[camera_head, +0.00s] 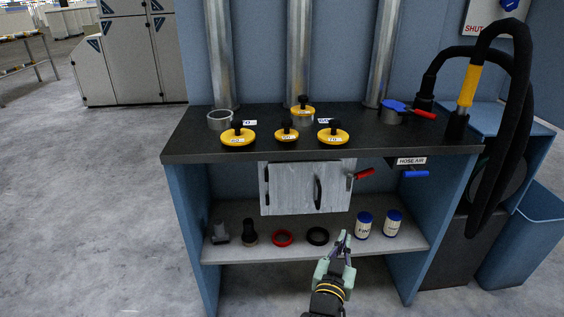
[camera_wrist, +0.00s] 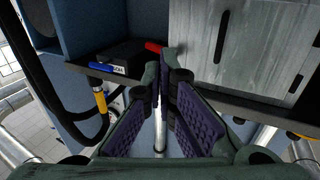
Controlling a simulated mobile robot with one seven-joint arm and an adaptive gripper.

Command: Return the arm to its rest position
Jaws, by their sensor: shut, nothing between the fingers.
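My gripper (camera_head: 343,243) is in front of the bench, low, at about the height of the lower shelf in the head view. Its fingers are together and hold nothing. In the wrist view my gripper (camera_wrist: 166,75) shows two purple-padded fingers meeting near the tips. The grey panel with a black handle (camera_wrist: 255,45) is beyond them in that view, and it also hangs under the bench top in the head view (camera_head: 290,188). My arm reaches up from the bottom edge of the head view.
The dark bench top (camera_head: 270,151) holds yellow-rimmed lids and a blue-topped piece (camera_head: 393,110). The lower shelf (camera_head: 270,247) holds rings, fittings and two labelled cans (camera_head: 364,224). A black hose (camera_head: 525,100) arches at the right, above a blue bin (camera_head: 530,230). Floor at left is clear.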

